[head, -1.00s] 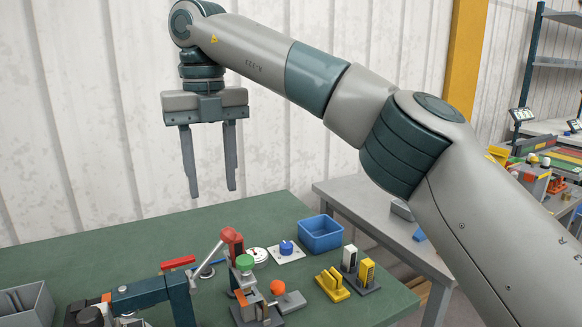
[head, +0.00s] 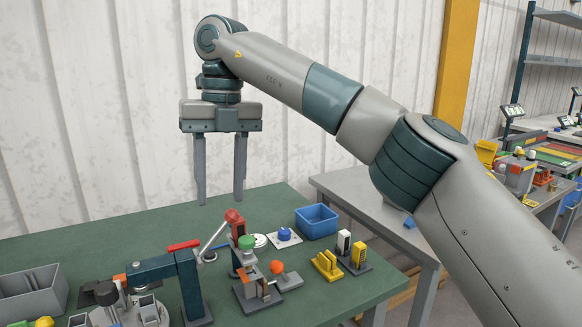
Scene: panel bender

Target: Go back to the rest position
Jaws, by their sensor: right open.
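My right gripper (head: 220,198) hangs in the upper middle of the head view, fingers pointing down. It is open and empty, with a clear gap between its two fingers. It is above the back of the green table (head: 90,230) and touches nothing that I can see. The panel bender (head: 165,268), with a dark teal arm and a red-tipped lever, stands on the table below and to the left of the gripper. My left gripper is not in the view.
A grey bin (head: 32,293) is at the left. A grey table (head: 350,187) stands behind. The air around the gripper is free.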

